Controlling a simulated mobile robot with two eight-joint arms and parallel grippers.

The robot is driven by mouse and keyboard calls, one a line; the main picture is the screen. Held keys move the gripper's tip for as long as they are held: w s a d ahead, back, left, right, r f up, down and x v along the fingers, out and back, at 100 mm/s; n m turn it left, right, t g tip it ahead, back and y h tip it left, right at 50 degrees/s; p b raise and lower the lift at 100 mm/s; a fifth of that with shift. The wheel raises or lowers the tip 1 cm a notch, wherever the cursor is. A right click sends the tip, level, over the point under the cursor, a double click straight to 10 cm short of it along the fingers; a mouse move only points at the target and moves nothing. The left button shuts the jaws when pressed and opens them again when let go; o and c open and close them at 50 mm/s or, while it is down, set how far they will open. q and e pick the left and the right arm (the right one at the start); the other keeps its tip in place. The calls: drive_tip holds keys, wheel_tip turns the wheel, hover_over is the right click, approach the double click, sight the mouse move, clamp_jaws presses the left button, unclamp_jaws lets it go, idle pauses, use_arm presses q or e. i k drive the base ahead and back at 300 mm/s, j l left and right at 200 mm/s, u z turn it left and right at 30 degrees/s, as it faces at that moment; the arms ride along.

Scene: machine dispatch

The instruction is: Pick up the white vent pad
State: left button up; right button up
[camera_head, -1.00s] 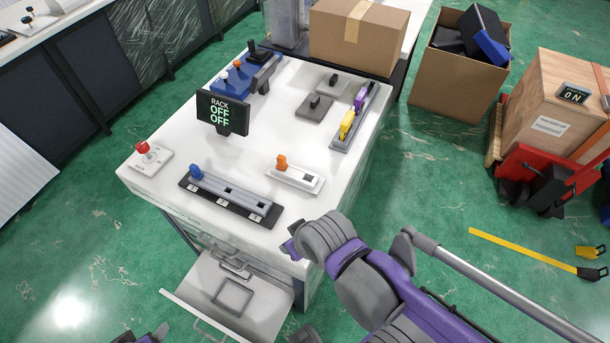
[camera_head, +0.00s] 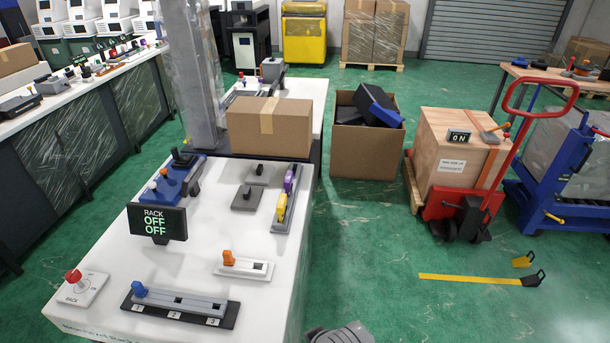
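I cannot make out a thing that is clearly the white vent pad. White pieces on the white bench (camera_head: 205,230) are a slotted plate with an orange lever (camera_head: 257,269) and a plate with a red knob (camera_head: 88,288). Neither of my grippers shows. Only a grey rounded part of my arm (camera_head: 345,333) shows at the bottom edge.
A black display (camera_head: 157,221) reads RACK OFF OFF. A blue-lever slider (camera_head: 180,306) lies at the bench front. A closed carton (camera_head: 269,127) stands behind, an open carton (camera_head: 363,159) to its right.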

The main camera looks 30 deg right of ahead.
sight(259, 174)
drive_tip(key=k+j+z, duration=0.1)
drive_tip(key=z, duration=0.65)
drive_tip(key=i+l, duration=0.1)
drive_tip(key=i+l+u, duration=0.1)
drive_tip(key=u, duration=0.35)
drive_tip(key=l+u, duration=0.4)
drive_tip(key=u, duration=0.7)
